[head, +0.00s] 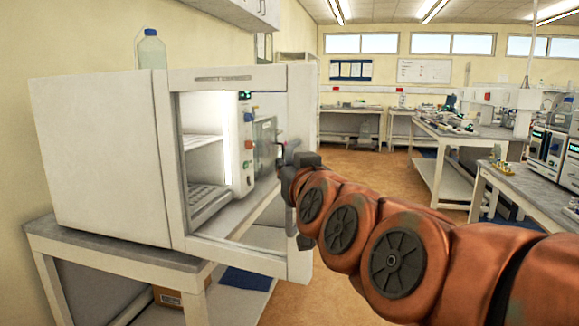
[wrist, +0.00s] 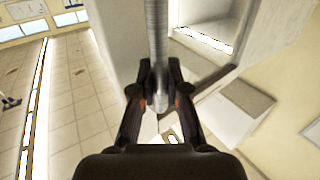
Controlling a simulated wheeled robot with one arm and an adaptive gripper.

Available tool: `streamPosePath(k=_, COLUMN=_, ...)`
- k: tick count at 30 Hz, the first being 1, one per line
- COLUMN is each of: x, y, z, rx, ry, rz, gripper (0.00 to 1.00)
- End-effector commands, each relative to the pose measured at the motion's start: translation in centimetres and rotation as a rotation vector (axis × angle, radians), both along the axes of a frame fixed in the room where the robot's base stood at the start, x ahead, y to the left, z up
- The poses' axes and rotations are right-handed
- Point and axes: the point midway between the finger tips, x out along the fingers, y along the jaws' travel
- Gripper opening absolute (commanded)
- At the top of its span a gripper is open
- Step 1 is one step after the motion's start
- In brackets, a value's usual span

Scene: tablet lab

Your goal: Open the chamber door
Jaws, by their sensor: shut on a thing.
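The white chamber (head: 100,150) stands on a grey bench at the left in the head view. Its door (head: 299,100), a white frame around a large window, stands ajar, swung out from the body with its free edge at the right. A lit shelf (head: 205,150) and a control panel with buttons (head: 243,150) show through the window. In the wrist view my gripper (wrist: 158,98) is shut around the metal bar handle (wrist: 158,40). In the head view my gripper (head: 291,160) is at the door's free edge, partly hidden by my arm.
A clear bottle with a blue cap (head: 150,50) stands on top of the chamber. The bench (head: 120,250) under it has a cardboard box (head: 178,297) below. Lab benches (head: 470,140) with instruments line the right. Open floor (head: 370,165) lies beyond my arm.

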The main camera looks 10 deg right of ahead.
Motion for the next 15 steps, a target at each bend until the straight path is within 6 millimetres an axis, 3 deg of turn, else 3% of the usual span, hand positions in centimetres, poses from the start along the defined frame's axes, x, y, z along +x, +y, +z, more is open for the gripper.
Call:
streamPosePath(k=11, x=0.2, y=-0.73, z=-0.12, rx=0.0, ry=0.002, rz=-0.016, gripper=0.0)
streamPosePath(k=12, x=0.2, y=-0.75, z=-0.12, rx=0.0, ry=0.002, rz=-0.016, gripper=0.17)
streamPosePath(k=15, x=0.19, y=-0.72, z=-0.11, rx=0.0, ry=0.002, rz=-0.016, gripper=0.27)
